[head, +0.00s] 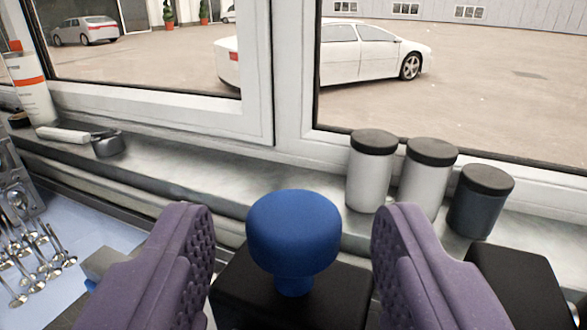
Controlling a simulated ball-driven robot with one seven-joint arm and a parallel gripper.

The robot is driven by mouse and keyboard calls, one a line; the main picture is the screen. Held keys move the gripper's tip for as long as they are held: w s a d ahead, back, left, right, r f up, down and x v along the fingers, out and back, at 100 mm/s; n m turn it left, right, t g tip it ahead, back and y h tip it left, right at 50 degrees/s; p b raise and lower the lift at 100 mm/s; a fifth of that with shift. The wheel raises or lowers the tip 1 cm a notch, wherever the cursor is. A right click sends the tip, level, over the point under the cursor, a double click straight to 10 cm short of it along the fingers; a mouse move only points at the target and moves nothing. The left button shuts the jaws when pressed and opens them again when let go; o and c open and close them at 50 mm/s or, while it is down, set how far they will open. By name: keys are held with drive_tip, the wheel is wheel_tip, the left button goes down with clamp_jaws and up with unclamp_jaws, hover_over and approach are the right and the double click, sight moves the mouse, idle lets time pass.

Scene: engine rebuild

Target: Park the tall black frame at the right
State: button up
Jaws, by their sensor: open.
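A blue round knob (294,232) on a short stem stands on top of a black block-like body (238,290) at the bottom middle. It may be the tall black frame's top, but most of the body is cut off below. My gripper (294,235) is open, with one purple padded finger on each side of the knob. There is a gap between each finger and the knob. A second black box-shaped thing (525,285) shows at the lower right, partly hidden by the right finger.
Three jars with black lids, two white (370,180) (425,185) and one dark (481,203), stand on the window sill (220,180). A white bottle (30,90) and a small dark cup (108,144) are at the left. Several engine valves (45,258) lie lower left.

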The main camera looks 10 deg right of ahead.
sight(320, 253)
drive_tip(key=shift+w+d, duration=0.2)
drive_tip(key=shift+w, duration=1.35)
clamp_jaws()
drive_tip(key=shift+r, duration=0.1)
drive_tip(key=shift+d, duration=0.15)
drive_tip(key=shift+s+d+b, duration=0.15)
drive_tip(key=shift+d+b, duration=0.1)
drive_tip(key=shift+b, duration=0.1)
drive_tip(key=s+d+b, duration=0.5)
drive_tip(key=s+d, duration=0.3)
drive_tip(key=d, duration=0.6)
drive_tip(key=s+d+b, duration=0.5)
drive_tip(key=s+d, duration=0.3)
drive_tip(key=d, duration=0.5)
drive_tip(key=shift+s+d+r, duration=0.15)
drive_tip(key=shift+d, duration=0.2)
